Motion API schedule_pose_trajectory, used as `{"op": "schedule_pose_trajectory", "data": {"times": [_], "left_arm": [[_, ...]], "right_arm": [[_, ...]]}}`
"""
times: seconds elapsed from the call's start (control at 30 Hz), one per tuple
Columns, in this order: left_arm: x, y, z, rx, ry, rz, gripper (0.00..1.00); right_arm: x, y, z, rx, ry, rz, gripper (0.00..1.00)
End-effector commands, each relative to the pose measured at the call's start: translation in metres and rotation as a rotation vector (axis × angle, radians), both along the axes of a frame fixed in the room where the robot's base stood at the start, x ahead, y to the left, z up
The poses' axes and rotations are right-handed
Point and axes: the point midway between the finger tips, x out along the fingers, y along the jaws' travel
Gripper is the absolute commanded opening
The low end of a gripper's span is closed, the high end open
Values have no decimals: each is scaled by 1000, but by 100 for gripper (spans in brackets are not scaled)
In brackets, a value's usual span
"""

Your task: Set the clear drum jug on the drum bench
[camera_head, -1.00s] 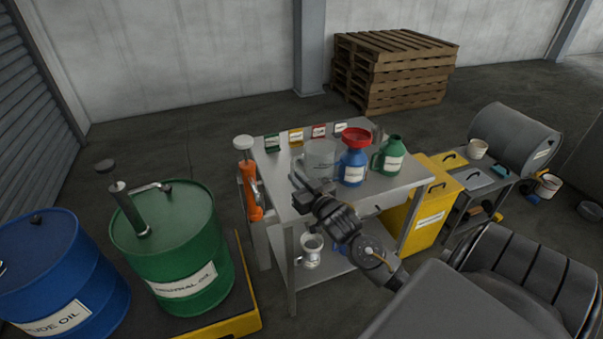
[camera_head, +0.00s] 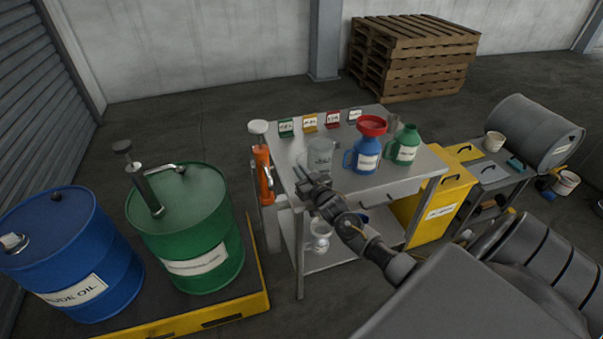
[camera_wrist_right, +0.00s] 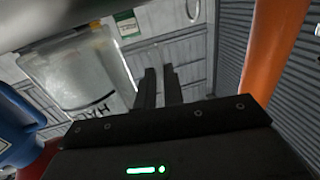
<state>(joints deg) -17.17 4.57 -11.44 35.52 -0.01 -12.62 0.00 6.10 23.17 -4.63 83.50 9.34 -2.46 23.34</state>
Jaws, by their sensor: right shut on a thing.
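A clear jug (camera_head: 320,155) with a label shows at the front left of the steel bench (camera_head: 400,190), which stands beside the drums. My right gripper (camera_head: 312,182) is at the near side of this jug, shut on it, apparently by its handle, which is hard to see. I cannot tell whether the jug touches the bench top or is just above it. In the right wrist view the clear jug (camera_wrist_right: 80,68) is left of the close-set fingers (camera_wrist_right: 160,85), with part of its dark lettering visible. My left gripper is out of view.
A blue jug (camera_head: 364,158) with a red funnel and a green jug (camera_head: 404,150) stand to the right. Coloured cards (camera_head: 310,123) line the back edge. An orange pump (camera_head: 264,172) stands at the bench's left. Another pale jug (camera_head: 320,237) is on the lower shelf.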

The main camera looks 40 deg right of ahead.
Motion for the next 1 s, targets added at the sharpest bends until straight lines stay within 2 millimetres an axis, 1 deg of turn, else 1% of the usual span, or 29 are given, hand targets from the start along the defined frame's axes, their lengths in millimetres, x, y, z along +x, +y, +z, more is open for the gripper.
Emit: {"op": "schedule_pose_trajectory", "data": {"times": [0.07, 0.3, 0.43, 0.47, 0.6, 0.83, 0.93, 1.0], "left_arm": [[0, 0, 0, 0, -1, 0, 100], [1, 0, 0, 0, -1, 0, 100], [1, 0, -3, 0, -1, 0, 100], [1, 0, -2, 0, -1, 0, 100], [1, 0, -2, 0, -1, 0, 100], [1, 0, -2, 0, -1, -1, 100], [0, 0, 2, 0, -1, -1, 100], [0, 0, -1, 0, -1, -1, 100]], "right_arm": [[0, 0, -4, 0, -1, -1, 0], [0, 0, -4, 0, -2, -1, 0], [0, 0, -8, 0, -2, -1, 0], [0, 0, -7, 0, -1, 0, 14], [0, 0, -6, 0, -1, 0, 32], [0, 0, -6, 0, -1, -1, 32], [0, 0, -2, -1, -1, -1, 32], [-7, 1, -5, 0, 0, 0, 32]]}}
